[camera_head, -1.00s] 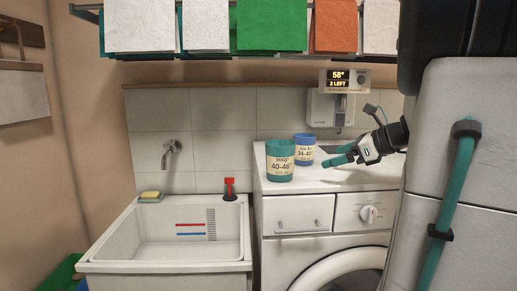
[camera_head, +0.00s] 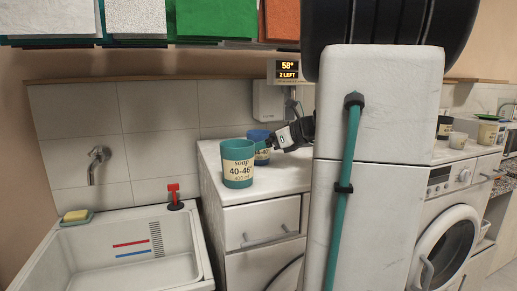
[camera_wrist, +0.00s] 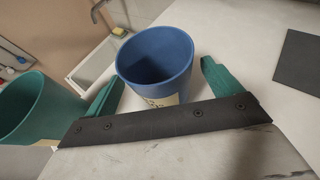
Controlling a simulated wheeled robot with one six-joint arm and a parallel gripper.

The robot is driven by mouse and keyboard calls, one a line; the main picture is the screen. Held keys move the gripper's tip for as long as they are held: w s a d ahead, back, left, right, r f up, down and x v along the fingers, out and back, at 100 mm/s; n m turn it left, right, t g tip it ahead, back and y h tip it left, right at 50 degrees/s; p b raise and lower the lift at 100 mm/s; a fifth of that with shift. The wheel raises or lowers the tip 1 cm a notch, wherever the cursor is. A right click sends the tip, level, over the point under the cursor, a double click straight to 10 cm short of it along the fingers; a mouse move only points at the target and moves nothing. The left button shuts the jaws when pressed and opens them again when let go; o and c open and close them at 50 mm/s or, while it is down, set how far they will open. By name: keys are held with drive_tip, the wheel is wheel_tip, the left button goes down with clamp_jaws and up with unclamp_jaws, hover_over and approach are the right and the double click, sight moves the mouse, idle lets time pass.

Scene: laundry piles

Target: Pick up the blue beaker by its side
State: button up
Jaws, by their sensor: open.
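The blue beaker (camera_head: 258,134) stands upright on the white machine top, partly hidden in the head view by the teal beaker and my gripper (camera_head: 266,144). In the wrist view the blue beaker (camera_wrist: 152,70) shows its open, empty-looking mouth and a pale label low on its side. My gripper (camera_wrist: 160,90) is open, with one teal finger on each side of the blue beaker. I cannot tell whether either finger touches it. The teal beaker (camera_head: 238,164), labelled soap 40-46°, stands in front and to the left; it also shows at the left in the wrist view (camera_wrist: 36,108), close to the left finger.
A white sink (camera_head: 190,259) with a red-handled plug and a yellow sponge (camera_head: 76,215) is at the left. A dispenser with a display (camera_head: 288,70) reading 58° and 2 LEFT hangs behind the beakers. A dark flat square (camera_wrist: 299,62) lies at the right in the wrist view.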

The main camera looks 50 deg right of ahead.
drive_tip(key=shift+x, duration=1.05)
drive_tip(key=shift+s, duration=0.1)
drive_tip(key=c, duration=1.1)
drive_tip(key=shift+o, duration=0.2)
